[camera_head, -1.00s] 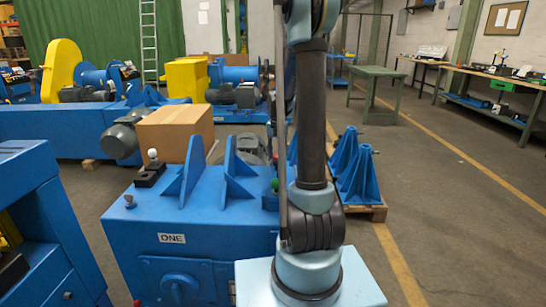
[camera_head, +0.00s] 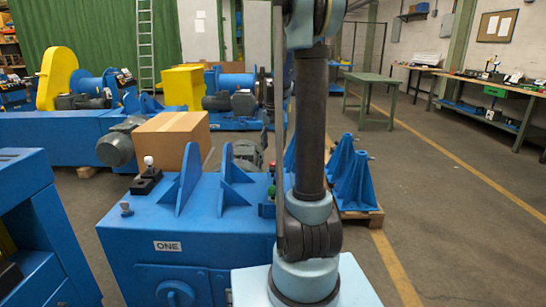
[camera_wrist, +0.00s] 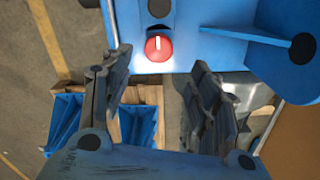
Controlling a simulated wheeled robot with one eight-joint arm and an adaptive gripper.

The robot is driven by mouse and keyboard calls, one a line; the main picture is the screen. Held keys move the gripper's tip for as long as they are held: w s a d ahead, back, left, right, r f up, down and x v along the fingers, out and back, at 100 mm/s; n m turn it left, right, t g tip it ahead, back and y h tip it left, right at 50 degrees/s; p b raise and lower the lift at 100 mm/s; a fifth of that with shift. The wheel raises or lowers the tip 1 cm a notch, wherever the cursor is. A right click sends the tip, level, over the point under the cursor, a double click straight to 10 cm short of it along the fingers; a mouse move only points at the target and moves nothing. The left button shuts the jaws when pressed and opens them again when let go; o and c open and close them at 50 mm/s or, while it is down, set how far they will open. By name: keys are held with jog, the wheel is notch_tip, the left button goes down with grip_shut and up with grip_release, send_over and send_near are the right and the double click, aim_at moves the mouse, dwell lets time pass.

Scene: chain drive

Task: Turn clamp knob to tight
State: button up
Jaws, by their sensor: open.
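A round red knob (camera_wrist: 158,47) with a white pointer line shows in the wrist view, at the edge of a blue machine top. Its line points roughly up in the picture. In the head view, a small red spot beside a green part (camera_head: 266,210) sits at the right edge of the blue machine marked ONE (camera_head: 125,240), partly hidden by my arm. I cannot tell for sure that it is the same knob. My gripper (camera_wrist: 159,66) is open and empty, its fingers on either side below the knob, apart from it.
Blue upright plates (camera_head: 186,180) rise from the machine top, and a blue bracket (camera_wrist: 265,38) shows right of the knob. A cardboard box (camera_head: 170,140) stands behind. Blue stands (camera_head: 355,180) sit on a pallet (camera_head: 362,216). Floor on the right is clear.

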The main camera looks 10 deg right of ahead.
jog(key=shift+r, duration=1.9)
jog(key=s+r+n, duration=0.1)
jog(key=s, duration=1)
jog(key=s+f+n, duration=0.1)
jog(key=s+f, duration=0.3)
jog(key=s, duration=0.4)
jog(key=s+a+f+n+t, duration=0.1)
jog(key=s+f, duration=0.3)
jog(key=s, duration=0.5)
jog(key=s+f+n+t, duration=0.1)
jog(key=s+f, duration=0.3)
jog(key=s, duration=0.4)
jog(key=shift+s+a+n, duration=0.3)
jog(key=shift+s+n, duration=0.05)
jog(key=shift+n, duration=0.45)
